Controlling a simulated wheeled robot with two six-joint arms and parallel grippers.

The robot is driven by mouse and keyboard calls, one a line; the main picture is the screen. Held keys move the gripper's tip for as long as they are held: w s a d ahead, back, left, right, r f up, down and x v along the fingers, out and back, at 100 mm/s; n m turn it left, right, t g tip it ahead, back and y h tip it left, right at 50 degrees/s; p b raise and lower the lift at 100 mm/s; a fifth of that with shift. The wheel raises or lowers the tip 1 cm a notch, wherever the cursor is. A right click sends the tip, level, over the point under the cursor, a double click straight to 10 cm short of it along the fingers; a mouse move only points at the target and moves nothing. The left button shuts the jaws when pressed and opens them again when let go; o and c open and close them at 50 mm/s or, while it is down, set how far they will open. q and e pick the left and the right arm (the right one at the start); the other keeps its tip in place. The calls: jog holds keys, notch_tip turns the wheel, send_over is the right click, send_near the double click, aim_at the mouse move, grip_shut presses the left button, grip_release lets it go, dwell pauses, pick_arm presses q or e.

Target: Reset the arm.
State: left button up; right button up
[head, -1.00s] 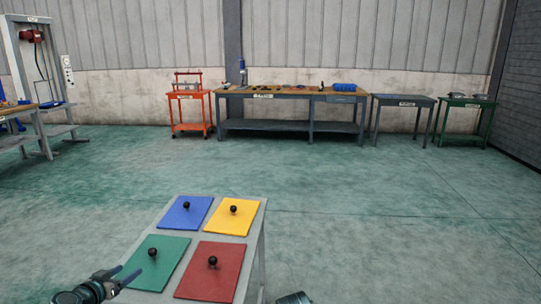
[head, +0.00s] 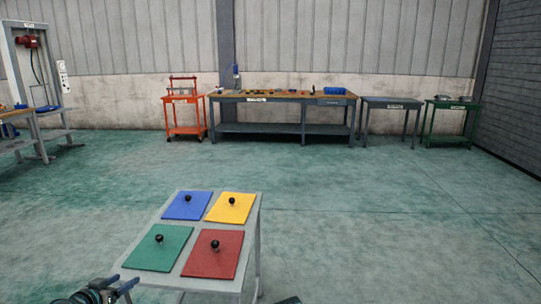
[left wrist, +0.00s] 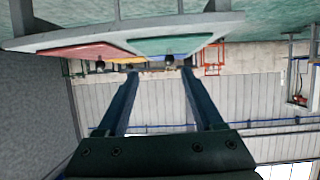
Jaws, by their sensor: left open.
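My left gripper (head: 126,282) is at the bottom left of the head view, its two fingers spread and empty. It is just off the near left corner of a pale table (head: 255,215). In the left wrist view its two fingers (left wrist: 158,75) are apart with nothing between them. The table holds a blue plate (head: 178,208), a yellow plate (head: 240,212), a green plate (head: 145,255) and a red plate (head: 225,266), each with a black ball knob. The wrist view shows the green plate (left wrist: 150,46) and red plate (left wrist: 85,52) upside down.
At the back wall stand an orange cart (head: 185,128), a long workbench (head: 262,129), a grey table (head: 388,102) and a green table (head: 450,105). A hoist frame (head: 22,60) and a bench are at far left. The floor between is open.

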pick_arm(q)
jog(key=s+d+f+m+g+h, duration=0.1)
jog(key=d+f+g+h, duration=0.2)
jog(key=d, duration=0.8)
jog(key=s+d+f+m+g, duration=0.15)
jog(key=d+f+g, duration=0.3)
jog(key=d, duration=0.65)
jog(key=s+d+f+g+y, duration=0.3)
jog(key=s+d, duration=0.4)
jog(key=s+d+f+g+y, duration=0.2)
jog(key=s+d+f+g, duration=0.1)
jog(key=s+d, duration=0.35)
notch_tip(320, 180, up, 19)
jog(key=d+p, duration=0.1)
jog(key=p, duration=1.7)
jog(key=shift+s+y+p, duration=0.2)
jog(key=shift+y+p, duration=0.1)
jog(key=shift+p, duration=0.05)
